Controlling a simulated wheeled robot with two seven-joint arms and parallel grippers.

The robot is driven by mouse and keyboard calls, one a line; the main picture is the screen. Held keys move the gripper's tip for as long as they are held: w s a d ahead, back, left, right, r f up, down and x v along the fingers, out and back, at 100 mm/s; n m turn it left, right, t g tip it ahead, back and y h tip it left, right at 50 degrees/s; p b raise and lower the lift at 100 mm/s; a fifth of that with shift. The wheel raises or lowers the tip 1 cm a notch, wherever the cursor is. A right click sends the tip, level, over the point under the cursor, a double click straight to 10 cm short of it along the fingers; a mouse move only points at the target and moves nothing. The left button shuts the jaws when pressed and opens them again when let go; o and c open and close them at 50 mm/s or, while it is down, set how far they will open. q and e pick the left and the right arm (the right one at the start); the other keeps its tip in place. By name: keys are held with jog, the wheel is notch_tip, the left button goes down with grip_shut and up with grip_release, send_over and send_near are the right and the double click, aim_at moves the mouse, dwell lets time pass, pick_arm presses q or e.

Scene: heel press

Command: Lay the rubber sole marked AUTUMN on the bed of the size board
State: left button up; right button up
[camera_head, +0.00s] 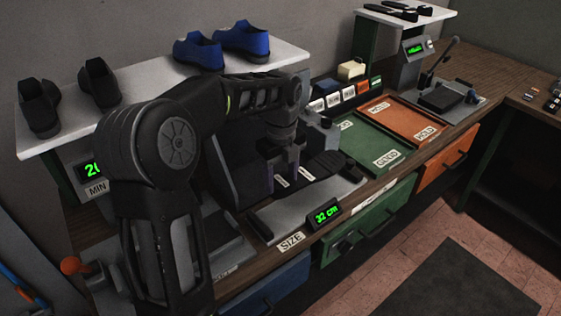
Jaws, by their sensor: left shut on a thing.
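My left gripper (281,174) reaches in from the left and points down over the size board (279,224), a pale grey plate with a green "32 cm" display (324,214) and a SIZE label at its front. The gripper is shut on a dark sole (322,169), which lies along the board's bed or just above it; I cannot tell whether it touches. Two small white tags show by the fingertips, too small to read, so AUTUMN cannot be made out. The gripper hides part of the sole and bed. My right gripper is not in view.
A press with a lever (440,97) stands beyond. Blue shoes (243,43) and dark shoes (98,82) stand on the raised white shelf behind my arm.

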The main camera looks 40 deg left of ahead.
pick_arm(q)
jog(key=shift+s+d, duration=0.1)
notch_tip(320, 180, down, 7)
jog(key=b, duration=0.5)
jog(key=shift+f+b, duration=0.15)
jog(key=shift+b, duration=0.2)
jog(key=shift+f+b, duration=0.45)
jog(key=shift+f, duration=0.4)
jog(key=shift+f, duration=0.45)
dwell(0.3)
jog(key=o, duration=1.6)
jog(key=shift+o, duration=0.3)
jog(key=o, duration=0.4)
